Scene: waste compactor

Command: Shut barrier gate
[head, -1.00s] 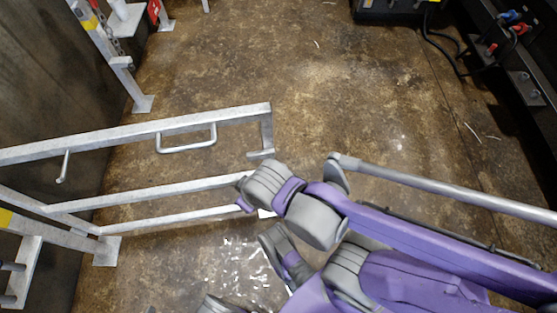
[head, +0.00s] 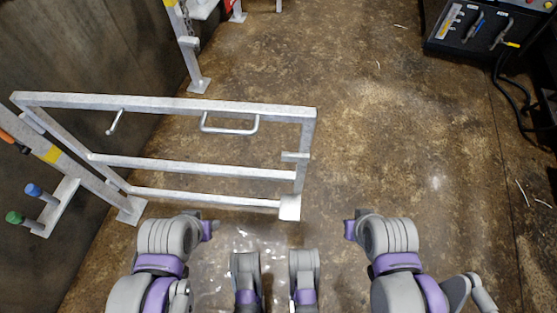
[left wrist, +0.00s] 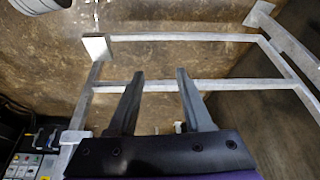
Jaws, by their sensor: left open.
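The barrier gate (head: 200,170) is a grey metal frame with several rails and a U-shaped handle (head: 230,128) on its top rail. It stands out over the floor from a post (head: 100,184) with a yellow band at left. Its free end (head: 303,150) points right and has a small plate at its foot. My left gripper (head: 213,226) is at the near side of the gate, below its lowest rail in the picture. In the left wrist view, the open fingers (left wrist: 157,95) overlap the gate's middle rail (left wrist: 230,85); contact cannot be told. My right gripper (head: 349,228) is right of the free end; its fingers are unclear.
A second post (head: 190,60) with a chain stands beyond the gate, beside the dark wall (head: 70,60). A control box (head: 480,30) with cables is at the far right. The floor (head: 390,130) right of the gate is clear. Green and blue knobs (head: 25,204) are at the left.

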